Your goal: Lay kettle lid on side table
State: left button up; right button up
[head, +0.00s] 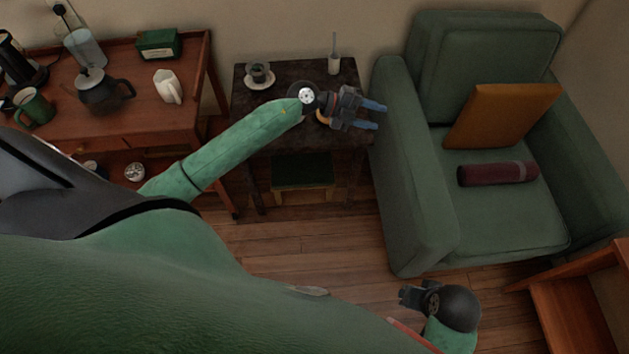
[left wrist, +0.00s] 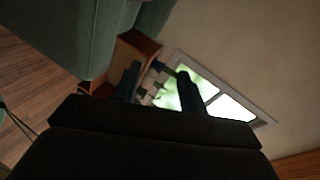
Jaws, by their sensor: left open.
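The dark side table (head: 285,82) stands between the wooden desk and the green armchair. My left gripper (head: 378,115) is over its right end, near the armchair's arm, with its fingers apart and nothing between them. The open fingers also show in the left wrist view (left wrist: 160,86). A dark kettle (head: 105,95) stands on the wooden desk at the left; a rounded top shows on it, but I cannot tell whether that is a separate lid. A small yellowish thing (head: 322,118) is partly hidden by my left wrist. My right gripper (head: 411,296) is low over the floor, its fingers unclear.
A cup on a saucer (head: 260,79) and a white slender item (head: 334,56) stand at the table's back. The desk (head: 135,112) also holds a green mug (head: 34,106), a white jug (head: 168,88) and a green box (head: 158,44). The armchair (head: 400,160) borders the table's right side.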

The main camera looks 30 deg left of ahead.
pick_arm(q)
notch_tip(320, 180, up, 7)
jog(key=s+d+n+t, duration=0.2)
jog(key=n+t, duration=0.7)
jog(key=t, duration=0.1)
jog(key=s+a+f+n+g+y, duration=0.1)
jog(key=s+a+f+n+y, duration=0.8)
jog(key=n+y, duration=0.6)
jog(key=s+d+f+g+h, duration=0.1)
jog(key=s+d+f+g, duration=0.1)
jog(key=s, duration=0.6)
jog(key=s+d+f+n+g+h, duration=0.1)
jog(key=s+d+f+g, duration=0.2)
jog(key=s+f+g, duration=0.2)
jog(key=s+d+f+g+h, duration=0.1)
jog(key=s+d+f+g, duration=0.2)
jog(key=s, duration=0.9)
jog(key=g, duration=0.2)
jog(key=shift+f+n+g+h, duration=0.15)
jog(key=shift+n+g+h, duration=0.15)
jog(key=shift+g, duration=0.1)
